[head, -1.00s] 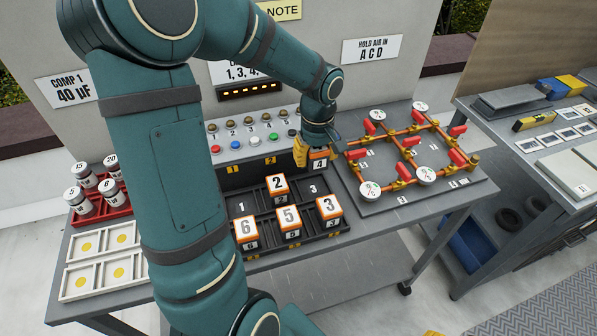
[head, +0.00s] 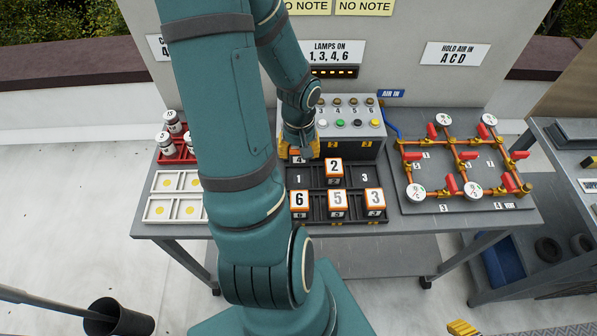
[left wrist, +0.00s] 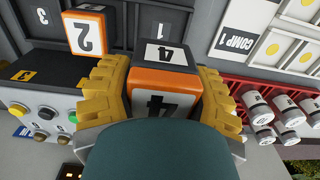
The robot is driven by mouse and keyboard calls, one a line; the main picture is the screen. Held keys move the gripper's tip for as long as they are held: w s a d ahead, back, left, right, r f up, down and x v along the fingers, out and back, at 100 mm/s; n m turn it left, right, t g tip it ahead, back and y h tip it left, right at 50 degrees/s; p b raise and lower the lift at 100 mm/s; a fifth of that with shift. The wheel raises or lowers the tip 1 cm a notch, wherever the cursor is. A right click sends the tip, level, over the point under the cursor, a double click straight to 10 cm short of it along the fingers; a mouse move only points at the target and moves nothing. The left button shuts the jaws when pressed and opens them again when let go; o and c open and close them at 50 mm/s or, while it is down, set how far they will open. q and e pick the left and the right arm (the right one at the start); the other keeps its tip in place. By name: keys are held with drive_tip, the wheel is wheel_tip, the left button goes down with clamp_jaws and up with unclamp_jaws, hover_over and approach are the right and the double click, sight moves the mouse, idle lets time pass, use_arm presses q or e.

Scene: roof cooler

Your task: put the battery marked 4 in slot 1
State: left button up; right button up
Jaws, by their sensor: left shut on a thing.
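The battery marked 4 (head: 298,158) is white, orange and black. My left gripper (head: 300,150) is shut on it and holds it above the back left of the dark battery tray (head: 318,181). In the left wrist view the battery (left wrist: 163,82) sits upside down in the picture between the yellow fingers. Slot 1 (head: 299,179) shows its number and looks empty, just in front of and below the battery. Whether the battery is over the slot or behind it, I cannot tell. A yellow fingertip, likely my right gripper (head: 462,328), shows at the bottom edge.
The battery marked 2 (head: 334,168) stands in the middle back slot. Batteries 6 (head: 299,201), 5 (head: 338,203) and 3 (head: 374,199) fill the front row. Slot 3 (head: 364,178) is empty. A button box (head: 352,143) stands behind; a red capacitor rack (head: 178,153) is left.

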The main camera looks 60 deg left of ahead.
use_arm(q)
drive_tip(key=b, duration=0.2)
hover_over(299, 179)
wheel_tip(299, 179, down, 6)
drive_tip(key=shift+r, duration=0.1)
wheel_tip(299, 179, down, 4)
drive_tip(key=shift+a+f+b, duration=0.1)
drive_tip(key=shift+b, duration=0.9)
drive_tip(key=shift+f, duration=0.1)
drive_tip(key=o, duration=1.3)
